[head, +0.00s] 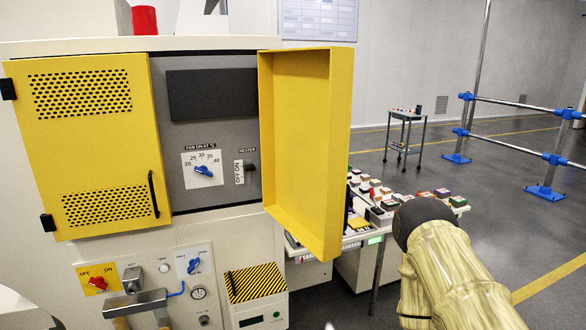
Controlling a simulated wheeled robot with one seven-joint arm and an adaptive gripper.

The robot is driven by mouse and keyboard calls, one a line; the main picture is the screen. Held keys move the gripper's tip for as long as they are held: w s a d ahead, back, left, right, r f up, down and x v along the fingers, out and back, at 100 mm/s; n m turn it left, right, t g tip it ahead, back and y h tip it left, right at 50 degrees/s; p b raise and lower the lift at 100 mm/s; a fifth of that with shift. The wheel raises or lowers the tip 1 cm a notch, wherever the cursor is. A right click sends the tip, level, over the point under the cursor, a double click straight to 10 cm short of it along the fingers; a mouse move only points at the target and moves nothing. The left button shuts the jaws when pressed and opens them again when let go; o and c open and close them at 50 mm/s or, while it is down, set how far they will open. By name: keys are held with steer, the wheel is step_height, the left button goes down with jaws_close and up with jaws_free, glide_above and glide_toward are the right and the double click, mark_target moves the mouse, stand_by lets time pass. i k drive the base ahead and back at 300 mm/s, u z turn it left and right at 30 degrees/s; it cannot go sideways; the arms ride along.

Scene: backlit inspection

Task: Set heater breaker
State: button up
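The heater breaker (251,167) is a small dark switch under the HEATER label, on the grey panel (215,135) inside the open cabinet. A white ON/OFF label (239,172) is beside it on the left. The lever's position is too small to tell. A blue fan knob (203,171) on a white temperature dial is to its left. The yellow door (312,150) stands swung open on the right, and the breaker is in plain sight. A beige striped link of my arm with a dark rounded end shows at lower right. My gripper is not in view.
A perforated yellow panel (85,145) with a black handle is on the left. Below are a red knob (98,283), a blue knob (193,265) and a striped box (256,282). A bench with several small blocks stands behind the open door.

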mark_target(248, 167)
steer(key=z, duration=0.9)
steer(key=i, duration=2.6)
steer(key=z, duration=0.2)
steer(key=k, duration=0.3)
steer(key=u, duration=0.1)
